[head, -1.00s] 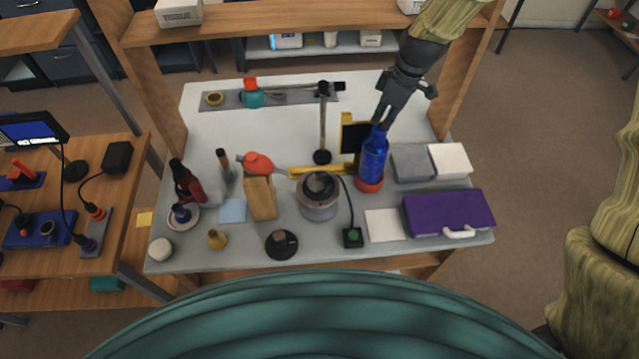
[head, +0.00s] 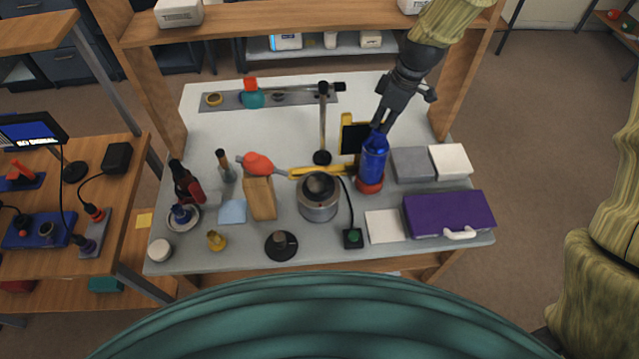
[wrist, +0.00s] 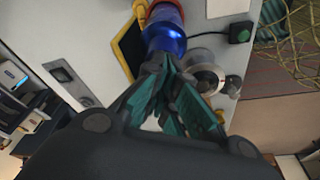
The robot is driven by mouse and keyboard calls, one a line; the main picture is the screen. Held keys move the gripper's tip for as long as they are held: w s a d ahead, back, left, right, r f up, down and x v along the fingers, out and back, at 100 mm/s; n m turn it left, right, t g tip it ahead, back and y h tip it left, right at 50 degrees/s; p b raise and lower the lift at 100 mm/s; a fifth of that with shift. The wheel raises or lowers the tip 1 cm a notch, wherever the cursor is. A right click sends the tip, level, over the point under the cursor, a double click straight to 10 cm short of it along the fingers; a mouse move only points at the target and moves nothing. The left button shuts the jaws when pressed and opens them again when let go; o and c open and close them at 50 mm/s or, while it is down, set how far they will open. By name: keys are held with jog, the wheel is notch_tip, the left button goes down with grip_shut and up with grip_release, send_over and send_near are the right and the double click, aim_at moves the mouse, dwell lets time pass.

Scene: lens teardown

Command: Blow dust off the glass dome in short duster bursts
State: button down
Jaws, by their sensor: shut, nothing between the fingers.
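My gripper (head: 379,126) is shut and empty, its fingertips at the top of a blue cylinder (head: 373,158) standing on a red base. In the wrist view, the teal fingers (wrist: 165,72) come close to or touch the blue cylinder (wrist: 164,34); I cannot tell which. A silver drum (head: 318,208) stands left of it with a dark rounded top (head: 319,186), possibly the dome. I cannot tell for sure which item is the duster. No dust can be made out.
A yellow-framed black panel (head: 354,138) stands just behind the blue cylinder. A post stand (head: 323,130) is farther left. Grey and white boxes (head: 412,165) and a purple case (head: 450,213) crowd the right. A green-button box (head: 352,238) sits in front on a cable.

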dwell(0.4)
jog(key=shift+a+p+v, duration=0.15)
jog(key=shift+p+v, duration=0.45)
jog(key=shift+v, duration=0.15)
jog(key=shift+a+p+v, duration=0.15)
jog(key=shift+p+v, duration=0.45)
jog(key=shift+v, duration=0.15)
jog(key=shift+w+r, duration=0.15)
jog(key=shift+w, duration=0.05)
dwell(2.0)
jog(key=p+v, duration=0.2)
jog(key=v, duration=0.1)
jog(key=a+p+v, duration=0.1)
jog(key=shift+w+d+r+p, duration=0.15)
jog(key=shift+r+p, duration=0.15)
jog(key=shift+r, duration=0.2)
jog(key=shift+f, duration=0.1)
